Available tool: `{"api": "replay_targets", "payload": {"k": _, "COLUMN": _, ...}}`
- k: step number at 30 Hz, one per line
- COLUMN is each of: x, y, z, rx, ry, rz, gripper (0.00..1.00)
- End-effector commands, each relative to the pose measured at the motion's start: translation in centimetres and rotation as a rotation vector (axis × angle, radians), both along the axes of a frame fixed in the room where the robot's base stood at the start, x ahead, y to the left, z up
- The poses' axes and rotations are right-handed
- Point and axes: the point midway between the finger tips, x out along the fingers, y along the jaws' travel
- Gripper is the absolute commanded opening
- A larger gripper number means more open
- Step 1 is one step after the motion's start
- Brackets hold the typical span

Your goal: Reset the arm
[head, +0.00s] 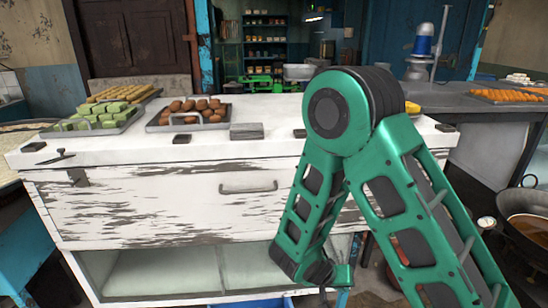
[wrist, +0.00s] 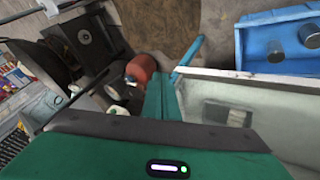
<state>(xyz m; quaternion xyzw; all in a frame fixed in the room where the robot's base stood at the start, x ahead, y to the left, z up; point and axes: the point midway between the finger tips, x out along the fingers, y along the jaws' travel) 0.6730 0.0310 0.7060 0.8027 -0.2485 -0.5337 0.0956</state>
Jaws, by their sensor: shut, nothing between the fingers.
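My green arm (head: 345,110) rises on the right side of the head view with its elbow high and bends down again in front of the white cabinet (head: 140,205). My gripper (wrist: 160,95) shows in the wrist view as a narrow green shape beyond the dark band of my wrist. It is shut and holds nothing. In the head view, the arm's lower end hangs low beside the cabinet's open shelf, and the fingertips are hard to make out there.
Trays of brown sweets (head: 196,105) and green sweets (head: 100,115) stand on the cabinet top. A pan (head: 525,225) stands at the right edge. In the wrist view, a blue crate (wrist: 275,42) and a reddish-brown round object (wrist: 141,68) lie beyond the gripper.

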Motion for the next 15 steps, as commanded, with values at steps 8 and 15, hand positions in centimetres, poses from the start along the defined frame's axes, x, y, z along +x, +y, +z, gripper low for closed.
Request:
{"api": "replay_targets", "payload": {"k": 8, "x": -0.3, "y": -3.1, "z": 3.4, "rx": 0.017, "ry": 0.035, "rz": -0.067, "gripper": 0.0}}
{"api": "replay_targets", "payload": {"k": 15, "x": -1.4, "y": -7.7, "z": 7.8, "rx": 0.056, "ry": 0.084, "rz": -0.161, "gripper": 0.0}}
